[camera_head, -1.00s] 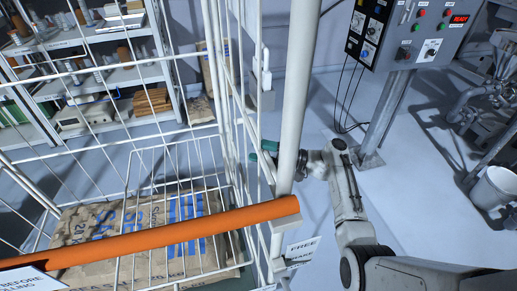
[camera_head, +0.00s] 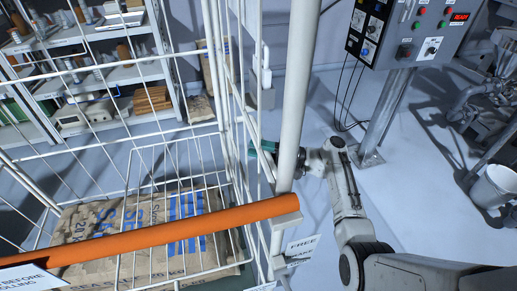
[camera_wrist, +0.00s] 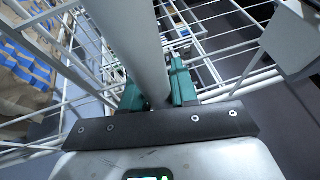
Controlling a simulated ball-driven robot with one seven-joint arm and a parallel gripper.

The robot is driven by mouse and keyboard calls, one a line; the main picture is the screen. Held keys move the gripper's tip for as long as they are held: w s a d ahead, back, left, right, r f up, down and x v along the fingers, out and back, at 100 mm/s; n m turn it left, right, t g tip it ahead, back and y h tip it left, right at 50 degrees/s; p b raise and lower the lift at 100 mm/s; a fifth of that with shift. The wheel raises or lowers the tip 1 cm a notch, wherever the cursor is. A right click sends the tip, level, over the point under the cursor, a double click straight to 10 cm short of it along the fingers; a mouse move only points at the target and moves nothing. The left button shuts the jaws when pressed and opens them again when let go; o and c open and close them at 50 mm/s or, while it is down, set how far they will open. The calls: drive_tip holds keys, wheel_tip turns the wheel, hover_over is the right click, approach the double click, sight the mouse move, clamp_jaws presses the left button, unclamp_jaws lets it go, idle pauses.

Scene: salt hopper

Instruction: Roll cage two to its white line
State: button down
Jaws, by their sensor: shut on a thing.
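A white wire roll cage (camera_head: 294,110) with an orange handle bar (camera_head: 190,229) fills the left and middle of the head view. Its number is not readable. Paper sacks (camera_head: 160,225) with blue print lie inside it. My gripper (camera_head: 266,150) reaches the cage's right upright from behind, partly hidden by it. In the wrist view the green fingers of my gripper (camera_wrist: 157,88) stand on both sides of a white upright post (camera_wrist: 138,45) and are shut on it. No white floor line can be made out.
Shelves (camera_head: 110,75) with boxes and bottles stand behind the cage. A control panel (camera_head: 415,30) on a post (camera_head: 387,115) stands at the upper right. A white bucket (camera_head: 494,186) and pipework are at the far right. Grey floor (camera_head: 415,190) between is open.

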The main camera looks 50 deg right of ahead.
drive_tip(key=shift+d+f, duration=0.1)
drive_tip(key=shift+s+d+f+b, duration=0.1)
drive_tip(key=shift+s+d+b, duration=0.15)
drive_tip(key=shift+d+b, duration=0.2)
drive_tip(key=shift+s+d, duration=0.35)
drive_tip(key=shift+d, duration=0.2)
drive_tip(key=c, duration=1)
unclamp_jaws()
drive_tip(key=shift+o, duration=0.2)
drive_tip(key=shift+a, duration=0.1)
drive_tip(key=shift+w+a, duration=0.1)
drive_tip(key=shift+a, duration=0.05)
drive_tip(key=b+v, duration=0.2)
drive_tip(key=v, duration=0.9)
drive_tip(key=shift+d, duration=0.25)
